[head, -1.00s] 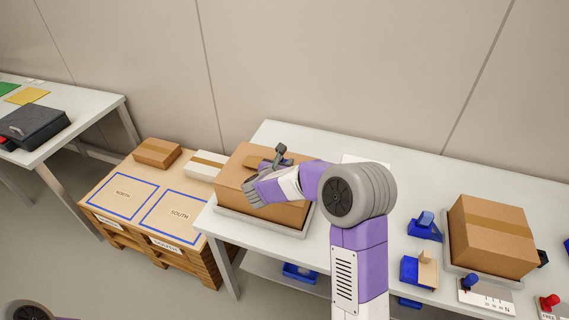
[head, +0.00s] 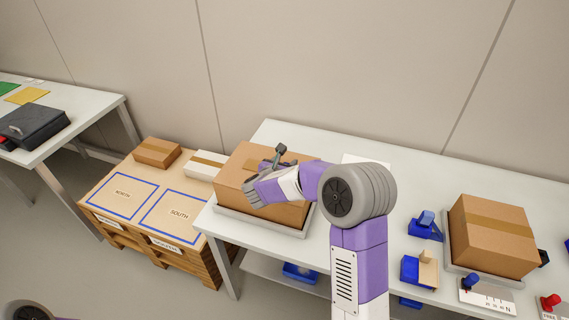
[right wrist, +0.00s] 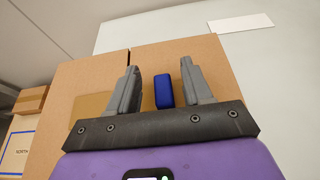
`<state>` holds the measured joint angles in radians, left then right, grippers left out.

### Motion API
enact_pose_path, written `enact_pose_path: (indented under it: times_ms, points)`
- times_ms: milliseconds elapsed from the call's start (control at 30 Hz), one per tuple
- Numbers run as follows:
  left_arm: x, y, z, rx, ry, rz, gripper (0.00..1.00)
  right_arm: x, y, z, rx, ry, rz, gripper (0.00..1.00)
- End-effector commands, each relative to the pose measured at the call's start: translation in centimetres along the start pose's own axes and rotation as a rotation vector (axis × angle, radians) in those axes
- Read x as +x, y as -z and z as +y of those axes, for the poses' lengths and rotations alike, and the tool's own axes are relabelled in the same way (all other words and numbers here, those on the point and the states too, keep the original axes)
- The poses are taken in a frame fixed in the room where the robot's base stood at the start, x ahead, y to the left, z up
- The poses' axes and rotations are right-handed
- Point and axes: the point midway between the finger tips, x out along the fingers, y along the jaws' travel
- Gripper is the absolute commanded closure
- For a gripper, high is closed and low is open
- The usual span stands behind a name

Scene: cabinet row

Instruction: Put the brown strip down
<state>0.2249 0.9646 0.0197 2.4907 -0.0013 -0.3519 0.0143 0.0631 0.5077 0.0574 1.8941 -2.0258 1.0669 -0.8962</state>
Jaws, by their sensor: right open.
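The brown strip (right wrist: 92,106) shows in the right wrist view as a flat tan-brown patch on top of a cardboard box (right wrist: 66,80), left of my right gripper (right wrist: 162,70). In the head view the box (head: 232,186) stands on a grey platform at the left end of the white table. My right gripper (head: 272,159) is over the box top, jaws apart. A small blue block (right wrist: 163,90) shows between the fingers, with gaps on both sides. The wrist and fingers hide part of the box top. My left gripper is out of view.
A second taped box (head: 492,235) stands to the right, past a blue tape dispenser (head: 425,226). At left, a pallet (head: 146,203) has blue-outlined NORTH and SOUTH areas, a brown box (head: 157,153) and a white box (head: 205,164). The table's middle back is mostly clear.

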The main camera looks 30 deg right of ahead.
Motion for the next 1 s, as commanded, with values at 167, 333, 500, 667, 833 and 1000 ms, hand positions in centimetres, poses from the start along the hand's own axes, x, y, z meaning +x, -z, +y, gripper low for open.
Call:
enact_pose_path:
  times_ms: [167, 333, 500, 667, 833, 1000]
  points:
    - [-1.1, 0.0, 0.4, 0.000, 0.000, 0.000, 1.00, -2.9, -0.8, 0.1, -0.002, -0.006, -0.002, 0.50]
    - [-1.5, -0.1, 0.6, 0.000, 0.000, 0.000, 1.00, -7.0, -0.8, 0.1, -0.002, -0.005, -0.002, 0.50]
    - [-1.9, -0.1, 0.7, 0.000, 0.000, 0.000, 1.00, -10.2, -0.8, 0.1, -0.001, -0.004, -0.001, 0.50]
    - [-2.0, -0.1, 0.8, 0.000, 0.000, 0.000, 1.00, -11.8, -0.7, 0.1, 0.000, -0.001, 0.000, 0.50]
    - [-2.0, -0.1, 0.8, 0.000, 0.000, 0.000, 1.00, -12.3, -0.6, 0.0, 0.000, 0.000, -0.001, 0.50]
    - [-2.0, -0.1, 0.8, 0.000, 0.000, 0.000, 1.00, -12.3, -0.6, 0.0, 0.000, 0.000, -0.001, 0.50]
